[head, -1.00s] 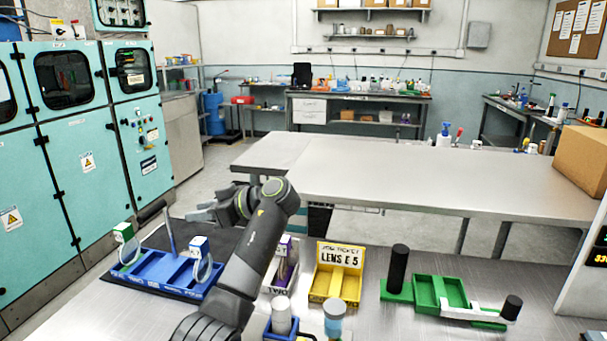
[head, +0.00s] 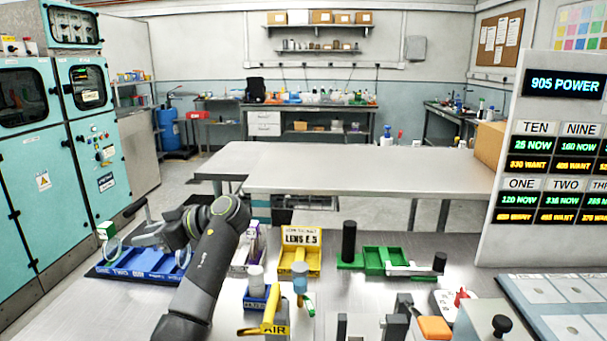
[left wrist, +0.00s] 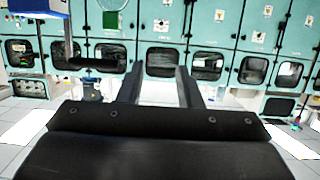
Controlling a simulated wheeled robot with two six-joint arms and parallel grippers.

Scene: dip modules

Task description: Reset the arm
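My left arm comes in from the bottom of the head view and reaches up to the left. Its gripper (head: 140,226) hangs in the air over the left end of the blue tray (head: 120,274). The left wrist view shows its two fingers (left wrist: 160,75) apart with nothing between them. The arm hides part of the blue tray and the bench behind it. I do not make out my right gripper in any view.
On the bench stand a yellow ticket tray (head: 299,262), a green tray (head: 385,258), a small blue holder (head: 257,302) and a yellow AIR tool (head: 272,318). A display board (head: 548,160) rises at right. An empty metal table (head: 330,165) lies beyond.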

